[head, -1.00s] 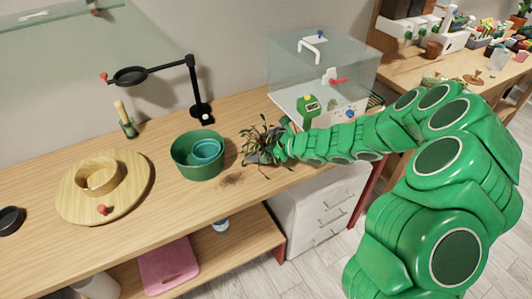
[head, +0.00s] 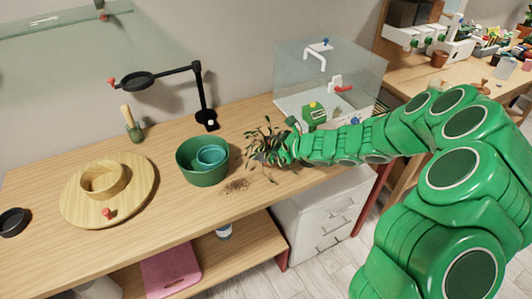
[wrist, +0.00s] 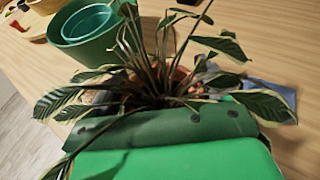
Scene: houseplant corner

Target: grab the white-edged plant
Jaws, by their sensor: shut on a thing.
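The white-edged plant (head: 266,146) is at the right part of the wooden bench, in front of the clear box. In the wrist view its long dark green leaves (wrist: 222,45) have pale edges and spread from a cluster of thin stems. An orange-brown surface, likely its pot, shows partly behind the stems. My gripper (head: 285,150) reaches in from the right and is shut on the plant, low at the stems. In the wrist view the green gripper (wrist: 160,122) fills the bottom and hides the plant's base. I cannot tell whether the plant is clear of the bench.
Left of the plant stands a dark green pot (head: 190,172) with a teal pot (head: 211,154) inside. Loose soil (head: 237,187) lies in front. A magnifier stand (head: 203,100) is behind, a clear box (head: 345,75) at back right. A round wooden board (head: 135,193) is at left.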

